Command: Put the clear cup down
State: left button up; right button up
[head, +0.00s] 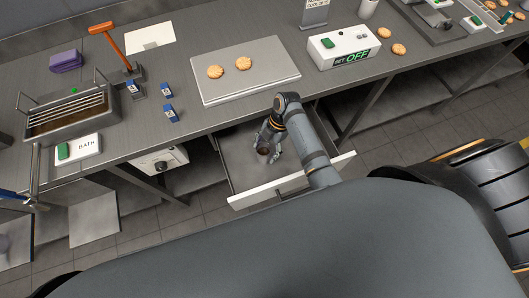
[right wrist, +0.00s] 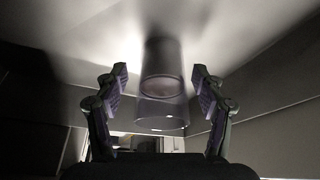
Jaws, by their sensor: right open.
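The clear cup (right wrist: 162,108) is see-through with a faint purple tint. In the right wrist view it is between the two fingers of my right gripper (right wrist: 163,88), with a visible gap on each side. In the head view my right gripper (head: 270,140) reaches down into the open drawer (head: 236,160) below the counter. The cup shows there only as a small dark shape (head: 264,148) by the fingers. It appears to rest on the drawer floor. My right gripper is open.
The drawer's white front (head: 255,198) and side walls surround my right gripper closely. On the counter above are a grey tray (head: 270,80) with two biscuits, a white box reading OFF (head: 340,48), a bath (head: 72,117) and small blue blocks (head: 170,112).

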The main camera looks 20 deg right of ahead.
jog(key=v, duration=1)
